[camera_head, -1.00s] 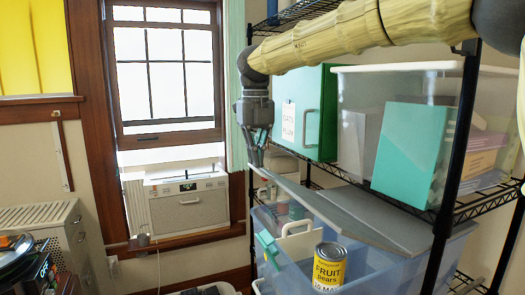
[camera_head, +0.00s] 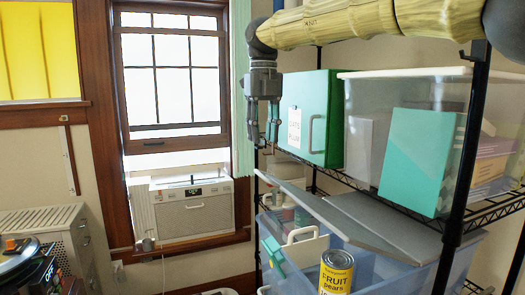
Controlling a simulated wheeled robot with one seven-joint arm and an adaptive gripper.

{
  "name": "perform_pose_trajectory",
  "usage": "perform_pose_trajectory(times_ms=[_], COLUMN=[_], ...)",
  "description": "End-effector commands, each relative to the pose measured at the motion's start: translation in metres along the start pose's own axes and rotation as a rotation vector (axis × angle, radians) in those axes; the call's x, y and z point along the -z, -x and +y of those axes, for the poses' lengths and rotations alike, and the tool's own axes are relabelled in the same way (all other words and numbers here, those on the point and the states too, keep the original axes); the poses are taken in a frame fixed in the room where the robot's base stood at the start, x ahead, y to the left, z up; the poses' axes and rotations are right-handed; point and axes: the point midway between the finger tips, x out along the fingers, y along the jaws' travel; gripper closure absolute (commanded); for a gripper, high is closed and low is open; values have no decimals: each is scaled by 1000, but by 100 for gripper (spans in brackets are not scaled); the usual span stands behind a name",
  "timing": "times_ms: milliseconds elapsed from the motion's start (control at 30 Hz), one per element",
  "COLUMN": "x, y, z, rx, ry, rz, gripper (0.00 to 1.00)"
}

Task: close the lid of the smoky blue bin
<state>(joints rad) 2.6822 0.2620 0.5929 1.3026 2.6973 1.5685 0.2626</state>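The smoky blue bin (camera_head: 395,275) stands on the lower part of the wire rack, translucent, with a grey two-leaf lid. The near-left leaf (camera_head: 318,211) is tilted, its far-left end raised above the rim. The other leaf (camera_head: 378,228) lies flatter beside it. Inside show a white handled item (camera_head: 303,250) and a teal item (camera_head: 272,252). A yellow fruit can (camera_head: 337,272) stands at the bin's front. My gripper (camera_head: 263,138) points down above the raised end of the near leaf, apart from it. Its fingers look spread and empty.
A green box (camera_head: 327,100) with a handle and label stands on the shelf above, close to my gripper's right. A clear bin (camera_head: 390,90) stands beside it. A black rack post (camera_head: 457,200) stands at the front. Free space lies left, before the window.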

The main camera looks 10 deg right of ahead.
Motion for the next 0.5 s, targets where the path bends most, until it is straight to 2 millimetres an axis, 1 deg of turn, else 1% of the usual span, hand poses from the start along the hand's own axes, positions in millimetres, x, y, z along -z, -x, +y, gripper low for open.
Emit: perform_pose_trajectory(times_ms=[33, 200, 333, 500], x=[-1, -1, -1, -1], y=[9, 30, 39, 42], z=[0, -1, -2, -2], rx=[-1, -2, -2, -1], ry=[-1, -1, -1, -2], rz=[-1, 0, 2, 2], gripper=[69, 69, 69, 69])
